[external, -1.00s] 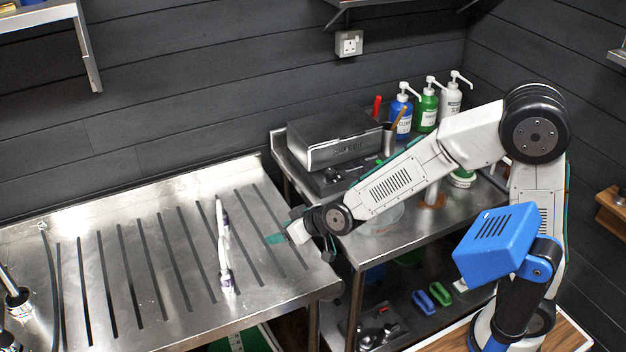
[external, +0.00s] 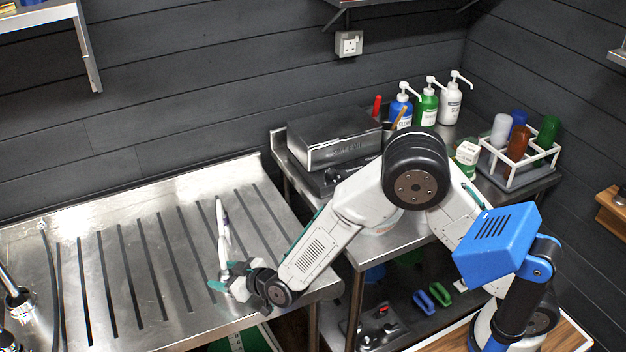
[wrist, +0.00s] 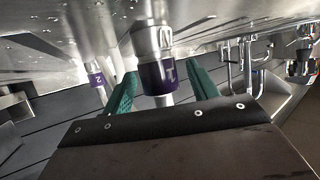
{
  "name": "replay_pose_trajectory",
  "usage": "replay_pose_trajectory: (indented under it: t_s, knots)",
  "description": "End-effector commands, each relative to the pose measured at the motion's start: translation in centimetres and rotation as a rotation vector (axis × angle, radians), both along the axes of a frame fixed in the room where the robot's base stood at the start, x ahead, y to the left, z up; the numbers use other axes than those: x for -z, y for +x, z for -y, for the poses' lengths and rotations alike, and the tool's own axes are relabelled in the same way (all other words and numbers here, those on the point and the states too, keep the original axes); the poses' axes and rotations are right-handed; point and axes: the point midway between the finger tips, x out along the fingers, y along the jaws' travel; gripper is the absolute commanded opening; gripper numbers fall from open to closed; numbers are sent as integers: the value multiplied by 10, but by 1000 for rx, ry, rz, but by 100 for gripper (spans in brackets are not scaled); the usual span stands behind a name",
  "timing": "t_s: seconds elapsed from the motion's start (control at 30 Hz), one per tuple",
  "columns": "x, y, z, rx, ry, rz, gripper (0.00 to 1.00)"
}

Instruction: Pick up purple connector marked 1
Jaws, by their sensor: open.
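A purple-banded connector marked 1 (wrist: 158,76), with metal above the band, is large at the centre of the wrist view. It sits between the two green fingers of my open gripper (wrist: 161,80), with a gap visible at each side. A second purple connector, marked 2 (wrist: 97,79), is smaller and farther off at left in that view. In the external view my gripper (external: 227,284) is low over the slotted steel table, at the near end of a white piece with purple ends (external: 224,238). My gripper hides most of that near end.
The slotted steel drainer table (external: 143,230) is mostly bare. A metal fitting with a dark hose (external: 17,297) stands at its left edge. Behind my arm, a second bench holds a steel box (external: 335,137), pump bottles (external: 427,108) and a white bottle rack (external: 518,165).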

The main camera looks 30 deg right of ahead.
Motion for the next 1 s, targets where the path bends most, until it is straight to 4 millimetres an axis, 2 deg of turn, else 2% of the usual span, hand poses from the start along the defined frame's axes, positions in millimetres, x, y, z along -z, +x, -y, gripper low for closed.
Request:
replay_pose_trajectory:
  t_s: [0.13, 0.37, 0.5, 0.57, 0.87, 1.0]
  knots:
    - [4, 9, -7, -1, 1, 1, 59]
    - [4, 10, -8, -2, 1, 0, 59]
    - [5, 10, -8, -2, 1, 0, 20]
    - [5, 10, -8, -2, 1, 0, 6]
    - [3, 10, -8, -1, 3, 1, 6]
    - [-4, 10, -8, -1, 2, 1, 6]
